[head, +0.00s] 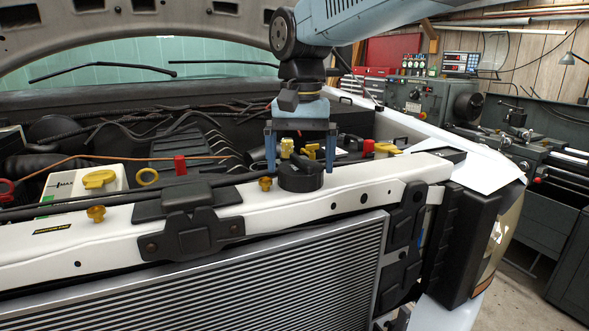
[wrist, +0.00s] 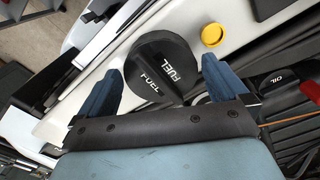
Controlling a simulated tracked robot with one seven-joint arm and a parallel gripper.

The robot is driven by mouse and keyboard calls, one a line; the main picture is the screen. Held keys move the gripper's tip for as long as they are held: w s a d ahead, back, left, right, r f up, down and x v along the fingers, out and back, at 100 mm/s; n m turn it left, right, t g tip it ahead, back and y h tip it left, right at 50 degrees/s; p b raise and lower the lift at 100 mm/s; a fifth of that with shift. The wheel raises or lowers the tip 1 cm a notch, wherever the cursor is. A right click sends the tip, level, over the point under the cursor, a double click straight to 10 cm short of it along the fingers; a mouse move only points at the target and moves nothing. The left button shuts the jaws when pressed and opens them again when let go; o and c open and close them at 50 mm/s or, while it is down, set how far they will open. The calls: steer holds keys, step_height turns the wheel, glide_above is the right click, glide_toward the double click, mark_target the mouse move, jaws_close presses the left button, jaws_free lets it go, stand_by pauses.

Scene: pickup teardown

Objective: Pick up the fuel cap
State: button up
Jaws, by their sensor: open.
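The fuel cap (wrist: 163,68) is a round black cap with a raised grip bar and the word FUEL in white. It sits on the white front crossmember of the truck, and also shows in the head view (head: 300,178). My gripper (head: 299,166) is above it, pointing down, with its blue fingers apart. In the wrist view the two fingers of my gripper (wrist: 160,85) stand on either side of the cap's near part, with nothing held. I cannot tell whether either finger touches the cap.
A yellow bolt (head: 265,183) stands left of the cap; a yellow round piece (wrist: 212,35) shows nearby in the wrist view. A black OIL cap (wrist: 280,78) lies right. White sheets (head: 480,170) lie right on the fender. The radiator (head: 250,275) is below the crossmember (head: 345,186).

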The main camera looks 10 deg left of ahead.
steer(key=shift+f, duration=1.25)
steer(key=shift+c, duration=0.3)
steer(key=c, duration=0.6)
steer(key=shift+r, duration=0.1)
